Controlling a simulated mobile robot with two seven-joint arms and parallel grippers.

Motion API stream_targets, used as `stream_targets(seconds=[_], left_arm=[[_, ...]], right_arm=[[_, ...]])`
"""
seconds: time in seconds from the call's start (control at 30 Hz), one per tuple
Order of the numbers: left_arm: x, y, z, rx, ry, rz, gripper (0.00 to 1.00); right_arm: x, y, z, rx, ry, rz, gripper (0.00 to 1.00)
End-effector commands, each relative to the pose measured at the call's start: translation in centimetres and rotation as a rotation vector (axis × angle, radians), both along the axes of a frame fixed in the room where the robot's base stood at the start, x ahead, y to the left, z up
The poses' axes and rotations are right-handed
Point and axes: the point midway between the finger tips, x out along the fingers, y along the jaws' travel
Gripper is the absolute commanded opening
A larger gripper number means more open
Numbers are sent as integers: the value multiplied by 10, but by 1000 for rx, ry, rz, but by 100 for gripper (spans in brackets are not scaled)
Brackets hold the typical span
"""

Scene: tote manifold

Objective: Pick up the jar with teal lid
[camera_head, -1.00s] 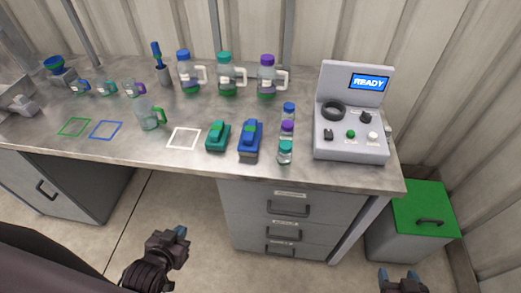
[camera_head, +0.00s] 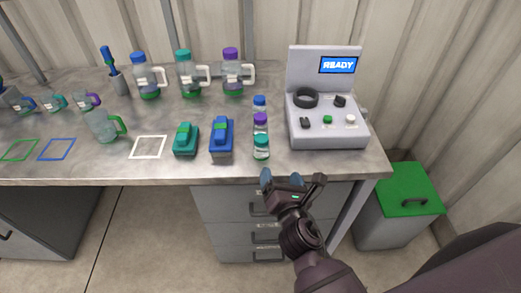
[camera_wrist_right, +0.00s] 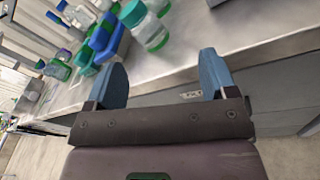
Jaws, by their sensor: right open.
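The small clear jar with a teal lid (camera_head: 261,147) stands upright at the front of a short row of jars, near the bench's front edge. It also shows tilted in the right wrist view (camera_wrist_right: 150,31), ahead of the fingers. My right gripper (camera_head: 281,179) is open and empty, in front of the bench edge, apart from the jar and a little to its right. Its two blue fingers show in the right wrist view (camera_wrist_right: 163,76) with nothing between them. My left gripper is out of view.
Behind the jar stand a purple-lid jar (camera_head: 260,122) and a blue-lid jar (camera_head: 259,103). A blue device (camera_head: 221,140) and a teal device (camera_head: 186,140) lie to its left. A grey control console (camera_head: 328,130) stands to its right. A green-lidded bin (camera_head: 408,195) is beside the bench.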

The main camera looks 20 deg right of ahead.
Motion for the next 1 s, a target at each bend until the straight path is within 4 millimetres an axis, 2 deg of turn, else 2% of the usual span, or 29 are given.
stream_targets(seconds=[0.1,0.3,0.43,0.7,1.0], left_arm=[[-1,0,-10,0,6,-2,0],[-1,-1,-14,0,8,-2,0],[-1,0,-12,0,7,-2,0],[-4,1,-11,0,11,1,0],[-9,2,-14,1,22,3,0]], right_arm=[[10,11,4,-220,-11,14,78],[18,19,12,-419,-21,20,78],[28,19,14,-445,-23,21,78],[62,15,14,-443,-23,20,78],[79,13,15,-440,-22,20,78]])
